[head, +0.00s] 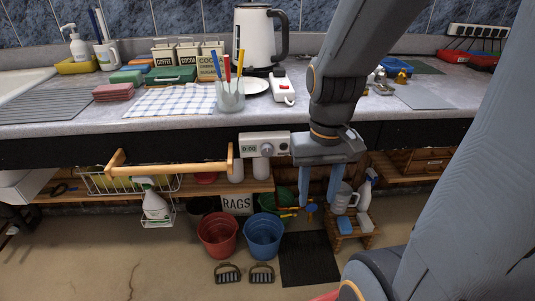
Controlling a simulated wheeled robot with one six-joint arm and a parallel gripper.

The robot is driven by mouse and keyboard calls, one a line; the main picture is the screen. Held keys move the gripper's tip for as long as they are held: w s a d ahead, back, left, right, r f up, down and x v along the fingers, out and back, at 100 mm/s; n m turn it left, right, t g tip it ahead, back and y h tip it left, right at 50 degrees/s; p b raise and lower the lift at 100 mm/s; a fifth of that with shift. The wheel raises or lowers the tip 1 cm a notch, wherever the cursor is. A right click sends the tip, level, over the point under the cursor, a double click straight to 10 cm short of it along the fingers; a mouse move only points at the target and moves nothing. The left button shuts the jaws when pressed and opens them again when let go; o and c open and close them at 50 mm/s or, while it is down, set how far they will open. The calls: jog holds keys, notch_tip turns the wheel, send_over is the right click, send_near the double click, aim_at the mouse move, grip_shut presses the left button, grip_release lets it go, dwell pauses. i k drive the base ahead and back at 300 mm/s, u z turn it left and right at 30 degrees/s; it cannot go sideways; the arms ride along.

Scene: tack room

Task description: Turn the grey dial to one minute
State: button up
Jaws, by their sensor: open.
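The grey dial (267,149) is a small round knob on a white timer box (283,148) fixed at the front edge of the counter. A small display (249,149) left of the dial seems to show 0:00, but it is too small to be sure. My gripper (318,200) hangs to the right of the timer box and lower than it in the picture. Its two blue-grey fingers point down, apart, with nothing between them. It is not touching the dial. The dial's pointer mark cannot be made out.
A wooden rail (170,169) juts out left of the timer. Below are a red bucket (217,234), a blue bucket (262,235) and a small wooden stand (350,228).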

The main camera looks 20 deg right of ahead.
aim_at(266, 149)
jog(key=u, duration=1.75)
jog(key=k, duration=1.05)
jog(key=z, duration=1.6)
